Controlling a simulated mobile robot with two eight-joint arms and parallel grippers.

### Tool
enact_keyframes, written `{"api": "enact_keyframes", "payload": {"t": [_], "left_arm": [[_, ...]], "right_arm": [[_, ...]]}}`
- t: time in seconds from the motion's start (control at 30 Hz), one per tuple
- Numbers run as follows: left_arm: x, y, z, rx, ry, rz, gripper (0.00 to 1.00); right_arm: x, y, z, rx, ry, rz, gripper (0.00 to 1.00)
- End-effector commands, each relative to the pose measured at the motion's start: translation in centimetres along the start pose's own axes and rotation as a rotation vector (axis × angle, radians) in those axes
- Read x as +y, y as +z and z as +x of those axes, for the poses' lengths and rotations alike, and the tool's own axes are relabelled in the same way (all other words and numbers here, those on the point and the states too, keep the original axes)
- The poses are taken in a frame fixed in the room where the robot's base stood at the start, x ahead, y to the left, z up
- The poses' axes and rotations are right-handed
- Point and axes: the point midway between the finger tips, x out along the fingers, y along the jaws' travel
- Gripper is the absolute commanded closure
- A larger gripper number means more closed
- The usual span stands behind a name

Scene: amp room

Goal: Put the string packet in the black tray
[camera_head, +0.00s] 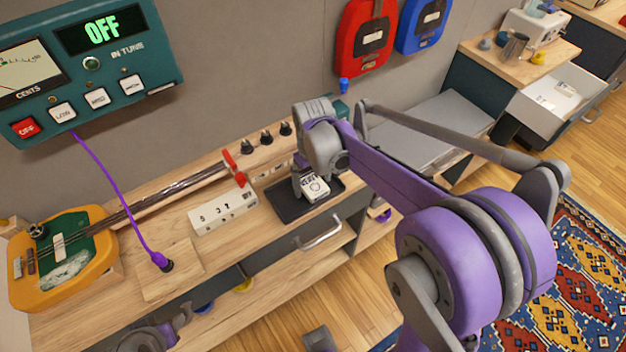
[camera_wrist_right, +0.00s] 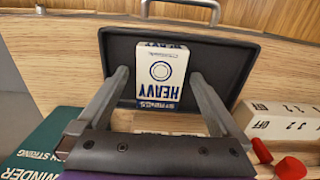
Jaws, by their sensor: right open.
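The string packet (camera_head: 315,188), white and marked "HEAVY" in dark blue, is at the black tray (camera_head: 289,212) on the wooden bench. In the right wrist view the packet (camera_wrist_right: 160,72) lies over the middle of the tray (camera_wrist_right: 226,66), inside its outline. My right gripper (camera_head: 309,180) is right at the packet. In the wrist view its two fingers (camera_wrist_right: 160,80) stand apart on either side of the packet, with a gap on each side. The head view does not show clearly how the packet rests. Part of my left arm shows at the bottom left; its jaws cannot be made out.
A white numbered switch block (camera_head: 223,208) stands left of the tray, with a red piece behind it. An orange guitar (camera_head: 66,250) lies at the left, under a teal tuner (camera_head: 90,65) with a purple cable. A drawer handle (camera_head: 322,233) is below the tray.

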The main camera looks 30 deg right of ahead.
Motion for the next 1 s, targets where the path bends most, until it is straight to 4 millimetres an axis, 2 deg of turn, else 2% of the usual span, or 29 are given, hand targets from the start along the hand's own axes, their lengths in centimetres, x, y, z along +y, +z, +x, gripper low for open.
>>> {"api": "enact_keyframes", "payload": {"t": [0.17,0.4,0.6,0.83,0.93,1.0], "left_arm": [[0.0,-0.3,-0.4,0.002,0.0,0.0,0.5],[0.0,-0.6,-0.9,0.004,0.0,0.0,0.5],[0.0,-0.8,-1.1,0.005,0.0,0.0,0.5],[0.0,-0.9,-1.2,0.006,0.0,0.0,0.5],[0.0,-0.9,-1.2,0.006,0.0,0.0,0.5],[0.0,-0.9,-1.2,0.006,0.0,0.0,0.5]], "right_arm": [[0.0,0.0,-2.1,0.0,0.0,0.0,0.0],[0.0,0.0,-7.4,0.0,0.0,0.001,0.0],[0.0,0.0,-10.8,0.0,0.0,0.001,0.0],[-0.5,0.7,-12.1,0.016,0.004,0.002,0.0],[-1.6,2.5,-11.7,0.063,0.013,0.008,0.0],[-2.8,4.4,-10.9,0.113,0.021,0.017,0.0]]}}
